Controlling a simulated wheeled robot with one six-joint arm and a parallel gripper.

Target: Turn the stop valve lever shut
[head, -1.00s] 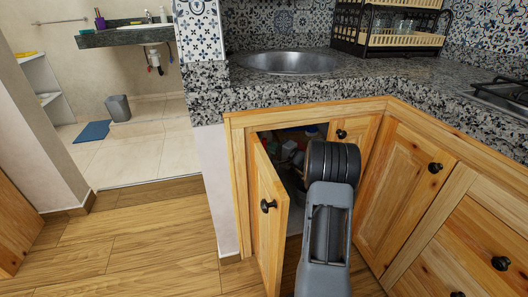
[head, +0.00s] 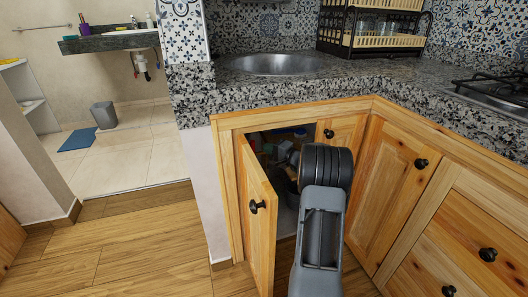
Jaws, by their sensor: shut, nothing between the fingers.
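I cannot make out the stop valve or its lever. The open sink cabinet (head: 226,170) is dark inside, and my arm covers much of its opening. Its wooden door (head: 259,222) with a black knob stands swung outward, to the left of my arm. My arm reaches toward the opening from the bottom of the picture. My gripper and its fingertips are hidden beyond the arm's black joint, so I cannot see what they touch.
Small coloured items (head: 268,142), too dim to name, sit inside the cabinet. A granite counter (head: 195,98) with a steel sink (head: 268,64) is above. Closed wooden cupboards (head: 396,180) stand close on the right. The wooden floor (head: 130,245) at left is clear.

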